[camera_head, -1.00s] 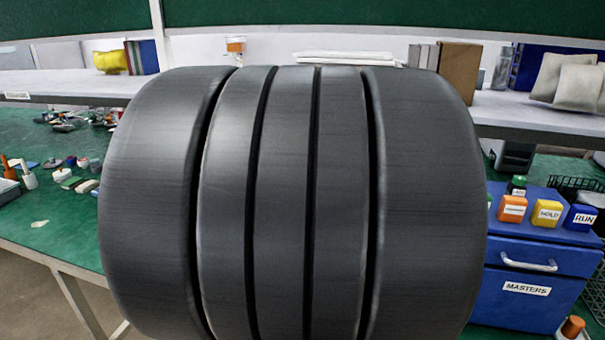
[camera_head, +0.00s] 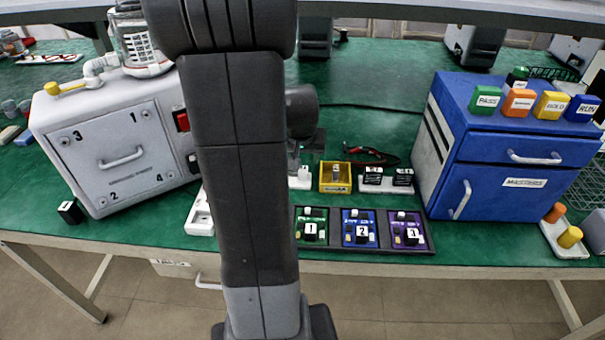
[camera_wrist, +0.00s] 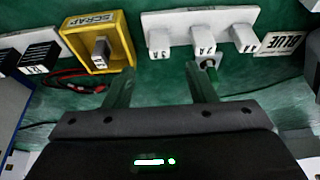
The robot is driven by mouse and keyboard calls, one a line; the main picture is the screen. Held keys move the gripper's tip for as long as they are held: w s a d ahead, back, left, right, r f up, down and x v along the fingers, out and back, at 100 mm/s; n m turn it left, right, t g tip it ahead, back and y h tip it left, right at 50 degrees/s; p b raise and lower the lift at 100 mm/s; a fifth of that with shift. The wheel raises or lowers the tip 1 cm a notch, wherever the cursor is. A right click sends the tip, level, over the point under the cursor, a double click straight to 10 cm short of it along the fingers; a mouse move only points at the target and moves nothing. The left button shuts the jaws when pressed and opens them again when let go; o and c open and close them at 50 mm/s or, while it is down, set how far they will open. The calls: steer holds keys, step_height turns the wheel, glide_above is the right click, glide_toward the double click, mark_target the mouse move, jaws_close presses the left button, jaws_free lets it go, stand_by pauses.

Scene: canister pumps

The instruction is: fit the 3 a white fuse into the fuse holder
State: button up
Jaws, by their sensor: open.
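White fuses stand in a white rack (camera_wrist: 180,22) at the top of the wrist view, among them a left one (camera_wrist: 158,42), a middle one (camera_wrist: 203,38) and a right one (camera_wrist: 243,35). The right finger overlaps a small grey piece. In the head view my arm hides most of the rack (camera_head: 299,184). I cannot pick out the fuse holder for certain.
A yellow scrap tray (camera_head: 322,186) holds a grey piece; black fuses (camera_head: 388,176) stand beside it. Boards numbered 1, 2 and 3 (camera_head: 361,229) lie at the front edge. A grey pump case (camera_head: 120,130) stands left, a blue cabinet (camera_head: 505,180) right. Green bench behind is fairly clear.

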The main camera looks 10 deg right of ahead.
mark_target(303, 168)
steer(key=shift+x, duration=3)
steer(key=shift+s, duration=0.1)
steer(key=c, duration=1.1)
